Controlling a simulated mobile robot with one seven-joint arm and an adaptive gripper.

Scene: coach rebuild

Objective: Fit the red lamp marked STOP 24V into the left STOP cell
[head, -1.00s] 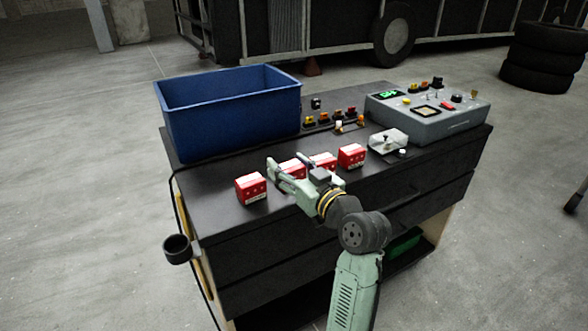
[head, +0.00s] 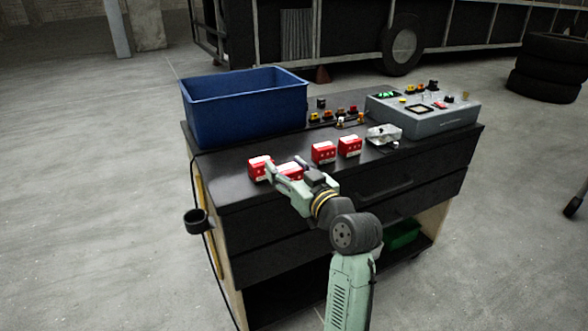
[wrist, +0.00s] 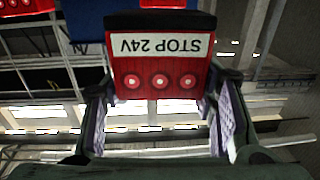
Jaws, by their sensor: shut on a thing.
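My gripper (head: 284,166) is shut on a red lamp (head: 291,171), partly hidden by the fingers in the head view. In the wrist view the red lamp (wrist: 160,82) sits between both fingers, its white label reading STOP 24V upside down. Three round lit spots show below the label. Whether it is clear of the bench top cannot be told. Other red lamps stand on the bench: one (head: 259,168) close left of my gripper, and two (head: 323,152) (head: 349,146) to its right. The left STOP cell cannot be made out in either view.
A large blue bin (head: 245,112) stands at the bench's back left. A grey control box (head: 440,120) is at the right, with small coloured parts (head: 340,114) between. A clear-covered switch (head: 384,134) sits before the box. The black bench top (head: 225,170) is bare at front left.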

